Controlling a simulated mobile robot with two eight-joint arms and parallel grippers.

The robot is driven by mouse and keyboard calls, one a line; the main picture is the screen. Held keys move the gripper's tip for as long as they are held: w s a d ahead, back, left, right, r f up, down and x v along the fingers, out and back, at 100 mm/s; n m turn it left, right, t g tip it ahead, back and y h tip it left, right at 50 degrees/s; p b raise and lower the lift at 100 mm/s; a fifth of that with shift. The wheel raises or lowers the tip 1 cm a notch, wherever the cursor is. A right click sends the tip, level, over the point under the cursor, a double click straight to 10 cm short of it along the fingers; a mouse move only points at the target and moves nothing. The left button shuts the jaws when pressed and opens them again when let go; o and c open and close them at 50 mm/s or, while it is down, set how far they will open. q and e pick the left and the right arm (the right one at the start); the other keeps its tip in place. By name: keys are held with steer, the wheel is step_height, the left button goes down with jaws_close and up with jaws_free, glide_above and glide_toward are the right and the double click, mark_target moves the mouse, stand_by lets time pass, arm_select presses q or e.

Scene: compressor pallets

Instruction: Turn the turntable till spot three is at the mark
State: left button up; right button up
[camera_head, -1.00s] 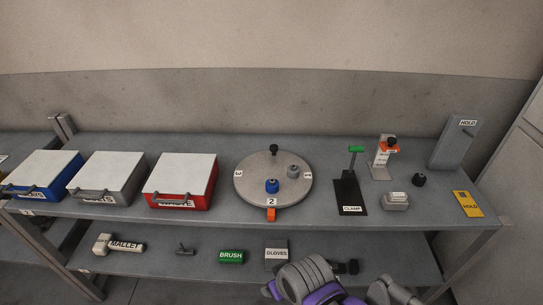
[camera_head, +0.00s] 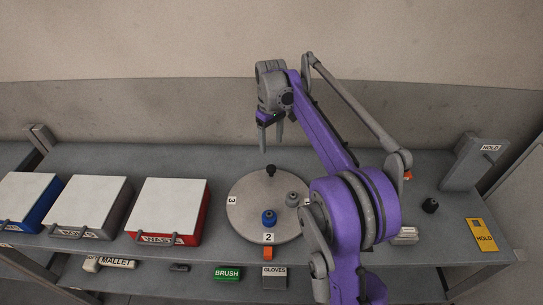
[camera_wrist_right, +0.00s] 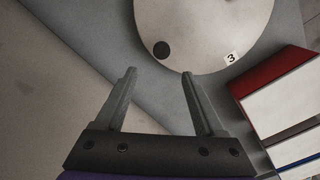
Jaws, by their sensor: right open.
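The turntable (camera_head: 245,222) is a round grey disc on the shelf top. Label 2 (camera_head: 268,237) faces the front, beside the orange mark (camera_head: 267,253) at the shelf edge. Label 3 (camera_head: 232,200) is on the disc's left side; it also shows in the right wrist view (camera_wrist_right: 231,58). A black knob (camera_head: 271,170) stands at the disc's back rim. A blue part (camera_head: 269,217) and a grey part (camera_head: 292,199) sit on the disc. My right gripper (camera_head: 271,146) is open and empty, pointing down above and behind the black knob. My left gripper is not in view.
Blue, grey (camera_head: 90,205) and red (camera_head: 168,210) lidded boxes stand left of the turntable. My right arm hides most of the clamp area. A grey HOLD stand (camera_head: 470,165), black knob (camera_head: 430,205) and yellow HOLD plate (camera_head: 481,235) are at right. The lower shelf holds brush (camera_head: 227,273) and gloves.

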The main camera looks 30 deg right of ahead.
mark_target(271, 168)
steer(key=f, duration=1)
steer(key=shift+s+a+f+b, duration=0.1)
steer(key=shift+s+f+b, duration=0.1)
steer(key=shift+f+b, duration=0.1)
jaws_close()
stand_by(1.0)
